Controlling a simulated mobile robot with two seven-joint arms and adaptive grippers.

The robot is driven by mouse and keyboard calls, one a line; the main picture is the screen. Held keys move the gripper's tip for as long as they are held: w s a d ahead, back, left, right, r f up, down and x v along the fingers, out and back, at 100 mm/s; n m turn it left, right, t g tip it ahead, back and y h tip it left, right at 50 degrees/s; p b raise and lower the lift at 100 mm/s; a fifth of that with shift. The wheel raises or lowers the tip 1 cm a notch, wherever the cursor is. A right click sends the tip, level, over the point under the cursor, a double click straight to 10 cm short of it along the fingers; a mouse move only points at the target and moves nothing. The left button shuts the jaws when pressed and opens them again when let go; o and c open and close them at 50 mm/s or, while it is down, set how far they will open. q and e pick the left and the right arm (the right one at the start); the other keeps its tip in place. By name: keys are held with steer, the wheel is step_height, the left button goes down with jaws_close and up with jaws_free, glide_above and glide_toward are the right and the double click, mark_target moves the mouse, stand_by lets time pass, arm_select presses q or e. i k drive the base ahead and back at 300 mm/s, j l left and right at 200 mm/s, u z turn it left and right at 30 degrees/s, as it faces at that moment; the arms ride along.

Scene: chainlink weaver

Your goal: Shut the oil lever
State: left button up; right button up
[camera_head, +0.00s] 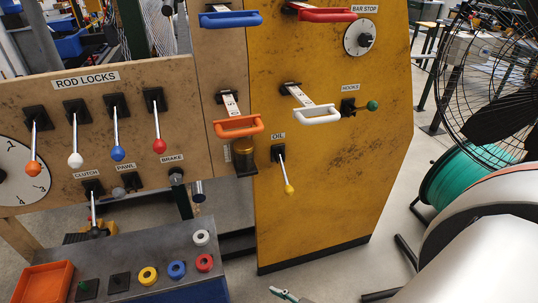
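The oil lever (285,174) is on the yellow panel, right under the OIL label (278,136). It has a black square mount, a thin pale shaft and a yellow knob (289,189). The shaft points down and slightly right, with the knob at its low end. Nothing touches the lever. A large white rounded part at the lower right looks like my own arm.
Beside the oil lever are a dark oil cup (243,157), an orange handle (239,126) and a white handle (317,115). A small pale-green part (288,294), unclear, shows at the bottom edge.

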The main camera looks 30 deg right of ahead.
mark_target(288, 190)
steer(key=z, duration=1.15)
